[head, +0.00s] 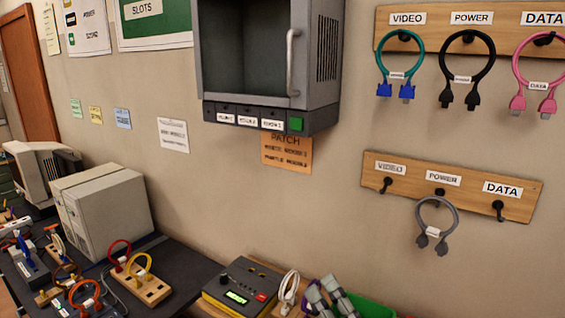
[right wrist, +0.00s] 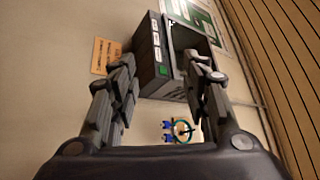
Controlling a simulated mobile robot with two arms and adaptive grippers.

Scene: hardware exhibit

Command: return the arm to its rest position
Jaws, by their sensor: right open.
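My right gripper (head: 329,296) shows at the bottom edge of the head view, low in front of the wall and beside a green bin. In the right wrist view its two grey fingers (right wrist: 158,75) stand wide apart, with nothing between them. The wall cabinet and a teal cable with blue plugs (right wrist: 182,131) show beyond them. My left gripper is in neither view.
The grey wall cabinet (head: 270,119) juts out above. The upper hook board (head: 439,40) holds teal, black and pink cables; the lower board (head: 467,198) holds a grey cable (head: 437,222) on its POWER hook. A yellow-black device (head: 240,287) and green bin (head: 370,309) sit below.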

